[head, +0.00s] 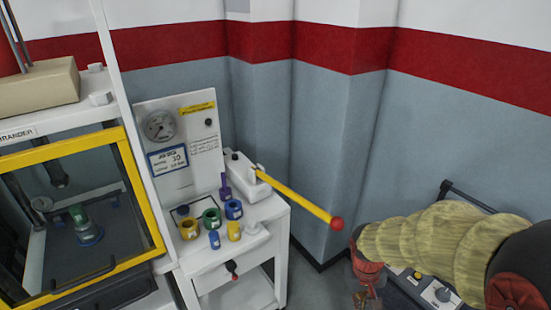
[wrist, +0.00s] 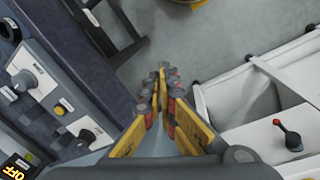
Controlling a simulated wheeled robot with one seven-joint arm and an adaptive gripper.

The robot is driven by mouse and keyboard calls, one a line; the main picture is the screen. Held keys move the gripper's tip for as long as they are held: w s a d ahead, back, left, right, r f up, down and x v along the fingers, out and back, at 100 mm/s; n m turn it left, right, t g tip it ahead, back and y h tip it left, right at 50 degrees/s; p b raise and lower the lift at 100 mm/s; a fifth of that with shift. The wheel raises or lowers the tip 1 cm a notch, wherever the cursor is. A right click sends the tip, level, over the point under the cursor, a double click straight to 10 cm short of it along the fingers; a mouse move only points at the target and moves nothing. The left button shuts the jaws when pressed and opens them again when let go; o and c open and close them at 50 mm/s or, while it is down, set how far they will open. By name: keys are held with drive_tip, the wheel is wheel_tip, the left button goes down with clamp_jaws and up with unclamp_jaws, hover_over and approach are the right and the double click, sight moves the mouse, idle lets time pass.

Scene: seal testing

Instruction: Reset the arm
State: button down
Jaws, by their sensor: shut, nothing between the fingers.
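My gripper (wrist: 165,75) shows in the wrist view with its two yellow-sided fingers together at the tips and nothing between them. It points down over the grey floor, between a dark control panel and a white cart. In the head view my gripper (head: 366,296) hangs at the lower right, at the end of my tan, ribbed arm. It is partly cut off there by the frame edge.
A white cart (head: 255,292) holds a gauge panel (head: 176,138), several coloured rings and a yellow lever (head: 290,193) with a red ball, reaching towards my arm. A yellow-framed cabinet (head: 143,190) stands far left.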

drive_tip(key=s+a+r+t, duration=0.2)
drive_tip(key=s+r, duration=0.4)
drive_tip(key=r, duration=0.4)
drive_tip(key=s+a+r+t+y, duration=0.1)
drive_tip(key=s+a+r+t, duration=0.1)
drive_tip(key=s+r, duration=0.4)
wheel_tip(320, 180, up, 5)
drive_tip(key=shift+s+a+r+m+t, duration=0.1)
drive_tip(key=shift+s+a+m+t, duration=0.1)
drive_tip(key=shift+s+m+t, duration=0.35)
drive_tip(key=shift+w, duration=0.2)
